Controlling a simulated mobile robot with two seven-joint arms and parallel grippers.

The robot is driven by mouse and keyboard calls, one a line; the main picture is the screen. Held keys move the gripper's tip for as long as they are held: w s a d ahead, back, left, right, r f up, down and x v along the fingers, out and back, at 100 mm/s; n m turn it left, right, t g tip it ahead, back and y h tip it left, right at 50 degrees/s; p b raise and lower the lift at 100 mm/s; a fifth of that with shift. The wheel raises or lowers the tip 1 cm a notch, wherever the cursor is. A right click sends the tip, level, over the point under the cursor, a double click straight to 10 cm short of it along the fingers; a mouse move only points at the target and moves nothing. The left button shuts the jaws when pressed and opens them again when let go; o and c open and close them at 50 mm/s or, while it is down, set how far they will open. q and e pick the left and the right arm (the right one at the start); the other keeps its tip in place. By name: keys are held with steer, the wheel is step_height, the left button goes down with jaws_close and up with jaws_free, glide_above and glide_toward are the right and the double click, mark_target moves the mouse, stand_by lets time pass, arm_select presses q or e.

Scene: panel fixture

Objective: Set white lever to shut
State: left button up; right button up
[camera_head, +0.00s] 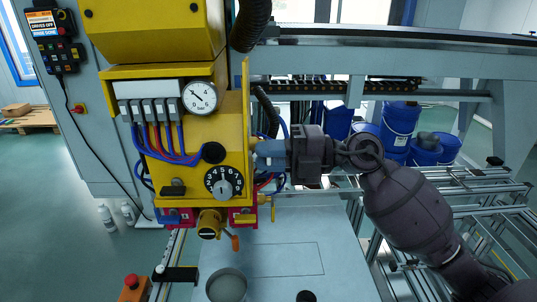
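A yellow machine housing (232,126) stands in the middle of the head view. I cannot make out a white lever for certain. A pale grey knob (223,187) sits on a black numbered dial on the housing's front. An orange-tipped handle (235,241) hangs below, beside a brass-coloured round fitting (208,226). My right gripper (266,155) comes in from the right and is at the housing's right side, partly hidden by its edge. Its fingertips cannot be seen clearly, so its opening and any contact are unclear. My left gripper is not in view.
A pressure gauge (200,97) and a row of grey connectors (150,110) with red and blue hoses are on the housing. A grey table (290,282) with a round grey cup (227,286) is below. Blue buckets (401,122) and metal rails stand at right.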

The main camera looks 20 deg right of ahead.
jaws_close()
